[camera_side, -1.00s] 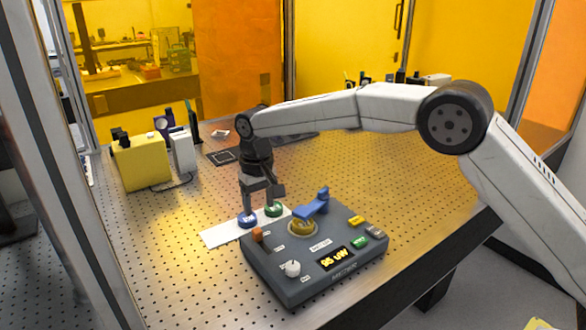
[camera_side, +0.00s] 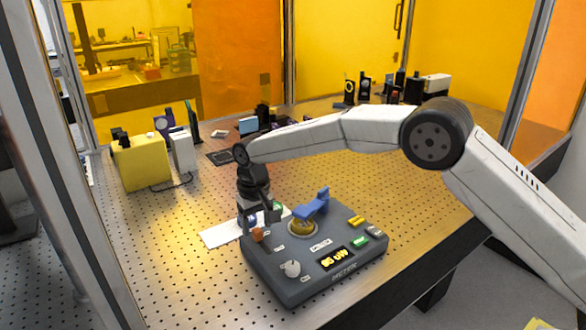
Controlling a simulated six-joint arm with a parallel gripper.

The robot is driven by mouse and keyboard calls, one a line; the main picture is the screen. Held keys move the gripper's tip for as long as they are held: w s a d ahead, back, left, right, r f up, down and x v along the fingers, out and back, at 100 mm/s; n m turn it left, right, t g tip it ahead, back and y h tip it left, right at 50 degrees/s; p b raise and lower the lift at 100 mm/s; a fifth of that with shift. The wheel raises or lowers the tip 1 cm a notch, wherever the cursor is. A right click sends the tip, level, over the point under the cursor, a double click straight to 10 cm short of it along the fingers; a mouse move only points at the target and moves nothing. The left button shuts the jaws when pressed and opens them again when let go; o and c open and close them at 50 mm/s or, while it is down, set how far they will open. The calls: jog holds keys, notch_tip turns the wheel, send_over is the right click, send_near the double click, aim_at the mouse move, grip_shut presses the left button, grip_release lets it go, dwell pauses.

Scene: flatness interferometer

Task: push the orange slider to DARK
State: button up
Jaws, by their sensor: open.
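The orange slider (camera_side: 257,235) is a small block at the left edge of the dark grey device box (camera_side: 330,276). My gripper (camera_side: 258,221) points down just above and behind the slider, its two fingers apart. In this view the fingers come right up to the slider's top, and I cannot tell whether they touch it. No DARK label can be read at this size.
The box also carries a blue arm (camera_side: 313,206), a white knob (camera_side: 290,268), a lit yellow display (camera_side: 334,259) and small buttons. A yellow block (camera_side: 141,165) stands back left.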

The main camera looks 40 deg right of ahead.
jog(key=shift+f, duration=1.1)
grip_shut()
dwell(0.8)
